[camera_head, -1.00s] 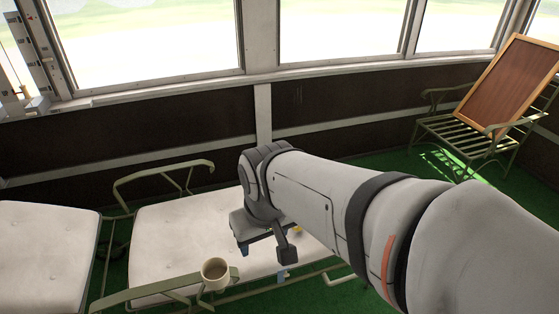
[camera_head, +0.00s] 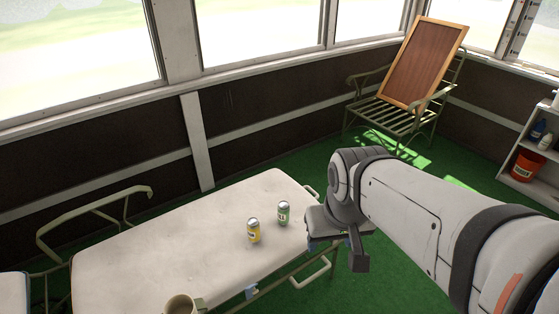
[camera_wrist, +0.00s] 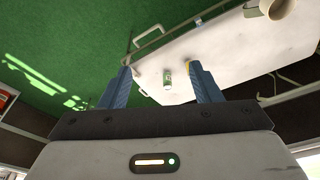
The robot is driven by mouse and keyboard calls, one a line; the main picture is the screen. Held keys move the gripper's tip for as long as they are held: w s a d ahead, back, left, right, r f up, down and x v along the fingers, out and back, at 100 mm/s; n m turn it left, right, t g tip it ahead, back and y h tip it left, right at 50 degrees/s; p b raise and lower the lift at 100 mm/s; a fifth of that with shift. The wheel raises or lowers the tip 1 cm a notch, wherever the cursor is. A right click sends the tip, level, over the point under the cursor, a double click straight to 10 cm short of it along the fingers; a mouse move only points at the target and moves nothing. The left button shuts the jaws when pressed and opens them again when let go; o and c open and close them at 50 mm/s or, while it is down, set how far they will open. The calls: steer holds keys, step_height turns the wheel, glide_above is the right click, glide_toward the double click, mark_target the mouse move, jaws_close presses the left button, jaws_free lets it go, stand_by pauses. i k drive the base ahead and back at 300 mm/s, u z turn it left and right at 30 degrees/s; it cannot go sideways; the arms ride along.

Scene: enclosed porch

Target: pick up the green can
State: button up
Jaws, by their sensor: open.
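The green can (camera_head: 284,213) stands upright on the white cushioned lounger (camera_head: 150,250), near its right end. A yellow can (camera_head: 254,231) stands just left of it and a little nearer. My gripper (camera_head: 345,245) hangs to the right of the cans, at the lounger's right edge, mostly hidden by my arm. In the wrist view my gripper (camera_wrist: 160,88) is open and empty. The green can (camera_wrist: 167,82) shows between its fingers but beyond them, not touched. The yellow can (camera_wrist: 188,68) is partly hidden behind the right finger.
A beige mug (camera_head: 180,305) is at the lounger's near edge. Metal armrests (camera_head: 95,210) rise around the lounger. A framed board (camera_head: 425,62) leans on a green metal chair. A shelf with a red bucket (camera_head: 527,168) stands at the right. Green floor is free behind.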

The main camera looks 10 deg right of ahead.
mark_target(283, 208)
steer(key=k, duration=0.55)
steer(key=z, duration=0.35)
steer(key=i, duration=1.65)
steer(key=u, duration=0.65)
